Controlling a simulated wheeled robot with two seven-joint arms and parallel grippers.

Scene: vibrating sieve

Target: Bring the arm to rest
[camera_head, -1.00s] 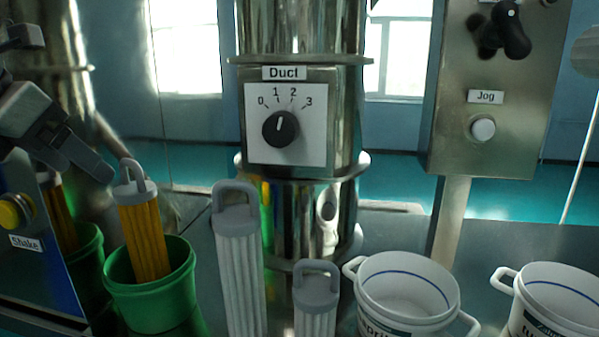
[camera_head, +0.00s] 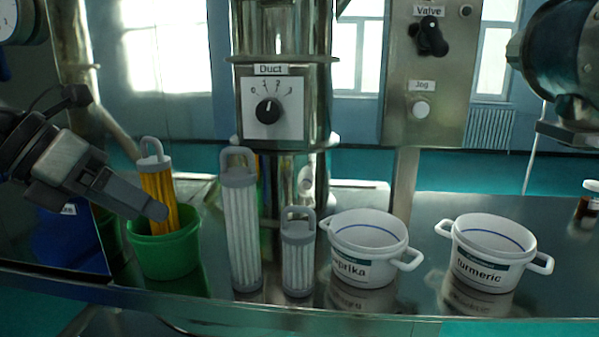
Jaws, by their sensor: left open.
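My left gripper (camera_head: 135,196) comes in from the left, in front of the rim of the green bucket (camera_head: 165,254). Its jaws are open and I see nothing between them. Whether it touches the bucket I cannot tell. A yellow filter with a grey handle (camera_head: 160,190) stands tilted in the bucket. My right gripper is not clearly in view; a dark rounded arm part shows at the upper right.
A tall white filter (camera_head: 242,232) and a shorter one (camera_head: 298,262) stand mid-table. The paprika pot (camera_head: 365,268) and turmeric pot (camera_head: 482,272) stand right of them. The Duct dial (camera_head: 267,111) and the Valve and Jog panel (camera_head: 397,115) stand behind. The steel table (camera_head: 420,290) has its edge in front.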

